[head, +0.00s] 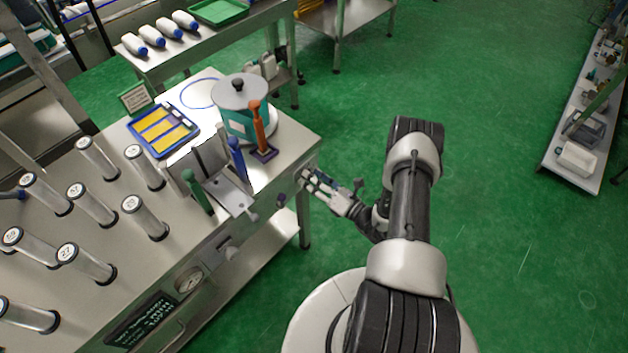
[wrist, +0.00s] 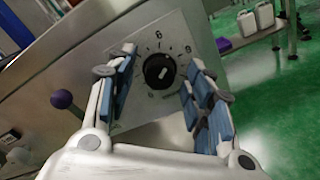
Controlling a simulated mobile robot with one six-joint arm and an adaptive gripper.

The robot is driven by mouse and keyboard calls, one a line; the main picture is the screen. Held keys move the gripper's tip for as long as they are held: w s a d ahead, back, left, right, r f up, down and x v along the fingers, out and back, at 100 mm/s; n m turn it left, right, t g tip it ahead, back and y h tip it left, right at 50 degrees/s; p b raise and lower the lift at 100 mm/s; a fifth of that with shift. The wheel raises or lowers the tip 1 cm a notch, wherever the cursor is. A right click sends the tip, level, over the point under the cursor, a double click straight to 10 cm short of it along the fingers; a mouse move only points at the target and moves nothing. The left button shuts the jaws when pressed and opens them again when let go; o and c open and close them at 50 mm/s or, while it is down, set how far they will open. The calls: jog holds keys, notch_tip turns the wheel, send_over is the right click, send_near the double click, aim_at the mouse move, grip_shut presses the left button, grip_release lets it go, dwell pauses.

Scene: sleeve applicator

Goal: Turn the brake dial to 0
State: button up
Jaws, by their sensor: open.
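The brake dial (wrist: 159,71) is a black round knob with a pale pointer bar on a light plate with printed numbers, on the metal side of the machine. The bar points up and slightly right; I cannot tell which number it marks. My gripper (wrist: 158,88) is open, with blue-padded fingers on either side of the dial in the wrist view, apart from it and nothing between them. In the head view my gripper (head: 322,184) is beside the right end of the machine table, and the dial face is hidden.
A purple ball knob (wrist: 62,99) on a lever is left of the dial. The metal table (head: 305,140) holds a teal pot (head: 232,122), a blue tray (head: 187,142) and several clear cylinders.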

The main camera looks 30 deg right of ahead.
jog(key=c, duration=1.1)
